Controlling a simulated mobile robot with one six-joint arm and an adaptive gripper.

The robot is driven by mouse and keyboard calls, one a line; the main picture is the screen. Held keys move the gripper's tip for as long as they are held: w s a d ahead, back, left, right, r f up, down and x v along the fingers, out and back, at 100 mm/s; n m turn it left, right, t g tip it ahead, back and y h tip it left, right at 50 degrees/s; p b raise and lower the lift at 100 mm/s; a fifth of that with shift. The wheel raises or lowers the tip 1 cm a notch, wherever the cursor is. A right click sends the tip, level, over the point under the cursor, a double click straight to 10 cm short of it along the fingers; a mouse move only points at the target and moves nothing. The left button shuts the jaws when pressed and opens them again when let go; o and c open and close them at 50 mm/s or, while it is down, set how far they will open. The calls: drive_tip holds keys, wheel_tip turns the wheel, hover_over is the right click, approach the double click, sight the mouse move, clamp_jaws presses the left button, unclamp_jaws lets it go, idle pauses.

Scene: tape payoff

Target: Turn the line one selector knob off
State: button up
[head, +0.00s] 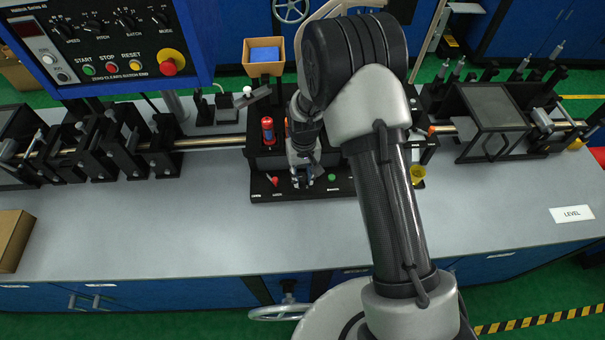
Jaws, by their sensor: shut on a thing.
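My gripper (303,182) reaches down over the front of a black panel (265,194) at the middle of the bench. It is shut on a small knob in the panel's middle position, which I take to be the line one selector. The fingers and wrist cover the knob, so its pointing direction cannot be seen. A red knob or lever (274,182) sits on the panel left of my gripper. A green button (332,177) sits to its right. The small labels along the panel's front edge are too small to read.
A red cylinder (267,130) stands on the black unit behind the panel. A yellow cup (417,173) is right of my arm. A blue control box (110,45) with an emergency stop (170,63) overhangs the upper left. The grey bench front (150,235) is mostly clear.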

sight(303, 177)
drive_tip(key=o, duration=0.8)
wheel_tip(303, 177, up, 12)
drive_tip(key=shift+d, duration=0.1)
idle(0.4)
